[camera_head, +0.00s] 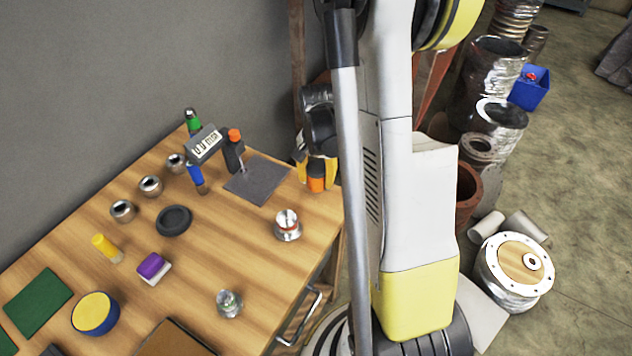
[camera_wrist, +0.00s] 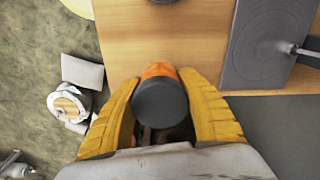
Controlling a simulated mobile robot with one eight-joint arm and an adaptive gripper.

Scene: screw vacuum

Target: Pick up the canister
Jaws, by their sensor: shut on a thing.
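The canister is a short cylinder with an orange part and a dark grey end. In the head view the canister (camera_head: 316,184) shows at the back right corner of the table, partly hidden by my gripper (camera_head: 317,168). In the wrist view the canister (camera_wrist: 160,103) sits between the two yellow fingers of my gripper (camera_wrist: 161,84), one on each side of it. My gripper is shut on it. I cannot tell whether the canister touches the table or is above it.
The wooden table (camera_head: 190,245) holds metal cups, a dark ring (camera_head: 174,220), a grey plate (camera_head: 257,180), an orange-topped black bottle (camera_head: 233,150) and two jars. My arm and body block the centre of the head view. Pipes and a white flange (camera_head: 517,262) stand on the floor at right.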

